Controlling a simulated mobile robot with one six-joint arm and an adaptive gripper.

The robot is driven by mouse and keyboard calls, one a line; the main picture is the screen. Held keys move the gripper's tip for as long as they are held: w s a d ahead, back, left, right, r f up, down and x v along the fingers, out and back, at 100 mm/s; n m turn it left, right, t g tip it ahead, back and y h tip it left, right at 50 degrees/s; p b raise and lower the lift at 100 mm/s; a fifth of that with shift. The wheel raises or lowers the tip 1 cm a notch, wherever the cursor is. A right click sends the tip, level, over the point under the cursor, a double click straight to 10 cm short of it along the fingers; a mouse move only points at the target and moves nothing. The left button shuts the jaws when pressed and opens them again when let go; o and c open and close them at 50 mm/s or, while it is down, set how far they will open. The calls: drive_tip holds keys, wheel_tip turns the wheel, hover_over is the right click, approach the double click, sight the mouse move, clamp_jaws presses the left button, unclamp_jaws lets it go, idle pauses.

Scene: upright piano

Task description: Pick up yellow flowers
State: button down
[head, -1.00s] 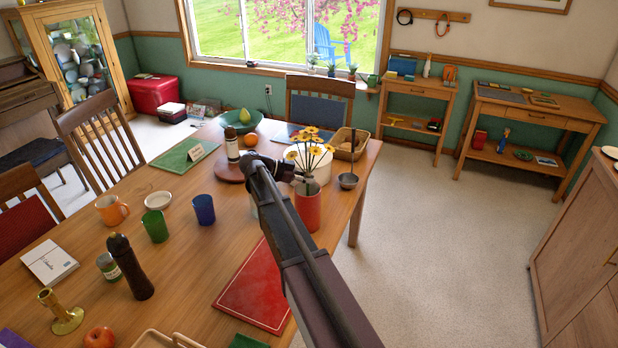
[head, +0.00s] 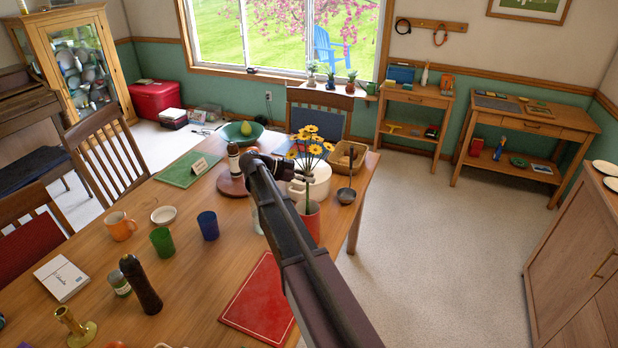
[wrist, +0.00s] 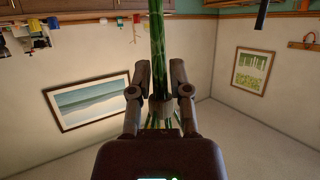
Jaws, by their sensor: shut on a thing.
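The yellow flowers (head: 308,146) stand upright above the red vase (head: 312,225) near the table's right edge. Their green stems show above the vase mouth, and the lower ends appear to be still inside it. My gripper (wrist: 159,88) is shut on the green stems (wrist: 158,40) in the wrist view, which is upside down. In the head view my arm comes in from the lower right, and its end is just left of the stems. The arm hides the left part of the vase, and the fingertips are hard to make out there.
A white pot (head: 318,183) stands right behind the stems. A ladle (head: 346,194) and a wicker basket (head: 350,156) are to the right. A dark-capped bottle (head: 233,160) is to the left. A red mat (head: 262,298) lies in front. The floor to the right is clear.

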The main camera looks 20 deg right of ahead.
drive_tip(key=shift+r, duration=0.35)
idle(0.6)
